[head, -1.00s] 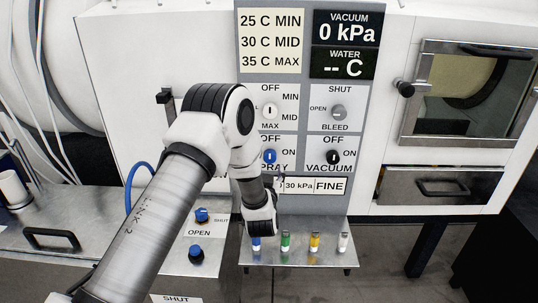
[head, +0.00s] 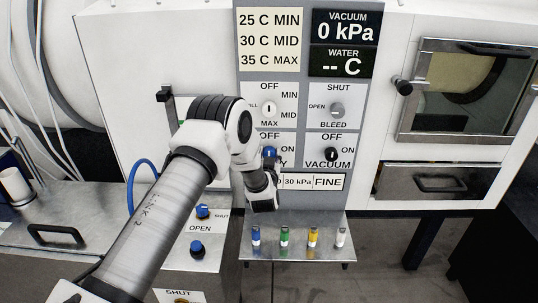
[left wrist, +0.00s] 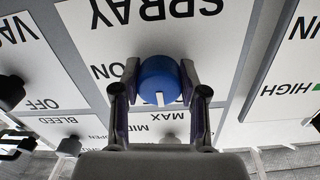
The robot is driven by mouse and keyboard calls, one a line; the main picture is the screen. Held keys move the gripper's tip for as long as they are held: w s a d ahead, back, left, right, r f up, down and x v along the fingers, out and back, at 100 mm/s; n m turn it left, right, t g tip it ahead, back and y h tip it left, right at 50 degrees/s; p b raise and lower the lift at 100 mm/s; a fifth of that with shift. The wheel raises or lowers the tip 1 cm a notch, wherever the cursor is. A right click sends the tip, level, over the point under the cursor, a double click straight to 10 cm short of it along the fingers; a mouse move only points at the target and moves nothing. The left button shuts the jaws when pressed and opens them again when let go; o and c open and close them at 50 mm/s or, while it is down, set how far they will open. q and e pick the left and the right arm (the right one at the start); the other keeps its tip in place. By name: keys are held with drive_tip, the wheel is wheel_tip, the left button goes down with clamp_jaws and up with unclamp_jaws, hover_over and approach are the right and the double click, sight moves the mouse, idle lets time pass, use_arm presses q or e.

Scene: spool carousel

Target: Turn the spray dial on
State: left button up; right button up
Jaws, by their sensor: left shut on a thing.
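The blue spray dial (head: 269,152) sits on the control panel's lower left plate, partly hidden behind my arm in the head view. In the left wrist view, which is upside down, the spray dial (left wrist: 158,80) shows its white mark pointing down, away from the SPRAY label; the ON label (left wrist: 102,72) is to its left. My left gripper (left wrist: 160,74) has one finger on each side of the dial and is shut on it. In the head view the left gripper (head: 268,165) is at the panel, mostly covered by its wrist. My right gripper is out of view.
The black vacuum dial (head: 332,154) is right of the spray dial, with the bleed dial (head: 337,109) and temperature dial (head: 268,108) above. A metal shelf (head: 300,250) with several small coloured vials juts out below the panel.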

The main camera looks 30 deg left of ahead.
use_arm(q)
drive_tip(key=shift+m, duration=0.3)
drive_tip(key=m, duration=0.3)
drive_tip(key=shift+b, duration=0.3)
drive_tip(key=m, duration=0.4)
drive_tip(key=shift+r+m, duration=0.1)
drive_tip(key=shift+m, duration=0.3)
drive_tip(key=m, duration=0.4)
drive_tip(key=shift+m+p, duration=0.3)
drive_tip(key=shift+p, duration=0.1)
drive_tip(key=m, duration=0.4)
drive_tip(key=shift+m+g+p, duration=0.3)
drive_tip(key=shift+p, duration=0.1)
drive_tip(key=o, duration=1.1)
drive_tip(key=shift+o, duration=0.2)
